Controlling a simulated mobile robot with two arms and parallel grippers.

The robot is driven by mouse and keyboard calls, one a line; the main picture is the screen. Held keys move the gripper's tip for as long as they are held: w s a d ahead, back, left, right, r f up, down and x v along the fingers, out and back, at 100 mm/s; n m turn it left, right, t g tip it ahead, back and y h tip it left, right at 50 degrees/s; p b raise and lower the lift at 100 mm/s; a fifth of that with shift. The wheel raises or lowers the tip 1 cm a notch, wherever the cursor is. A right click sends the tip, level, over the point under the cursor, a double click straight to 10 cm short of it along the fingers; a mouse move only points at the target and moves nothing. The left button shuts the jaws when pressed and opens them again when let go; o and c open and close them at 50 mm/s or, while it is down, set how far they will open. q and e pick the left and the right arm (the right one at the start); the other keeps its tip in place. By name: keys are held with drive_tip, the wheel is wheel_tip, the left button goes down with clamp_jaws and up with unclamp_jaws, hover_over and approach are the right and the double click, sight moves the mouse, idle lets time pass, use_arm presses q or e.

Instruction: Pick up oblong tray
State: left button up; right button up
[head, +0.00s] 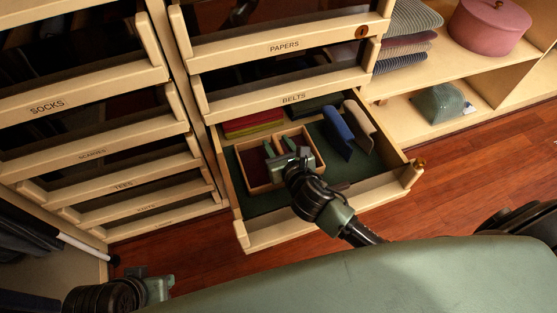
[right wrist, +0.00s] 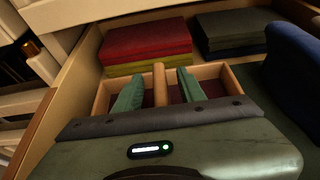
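The oblong tray (head: 252,180) is a light wooden tray with a dark red lining and a raised middle divider, lying in the open bottom drawer. In the right wrist view the tray (right wrist: 101,101) shows its divider (right wrist: 160,84) between my two green fingers. My right gripper (head: 279,147) is over the tray, open, with a finger on each side of the divider and gaps to both. The gripper body hides the tray's near part. My left gripper (head: 160,288) is at the bottom left, away from the drawer; its finger opening is unclear.
The open drawer (head: 272,237) also holds red and yellow-green folded items (head: 252,122) at the back left, a dark folded stack (right wrist: 232,32), and blue (head: 337,132) and grey-brown (head: 359,126) upright pieces to the right. The belts drawer (head: 293,98) overhangs the back.

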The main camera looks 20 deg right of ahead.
drive_tip(key=shift+x, duration=1.1)
clamp_jaws()
idle(0.6)
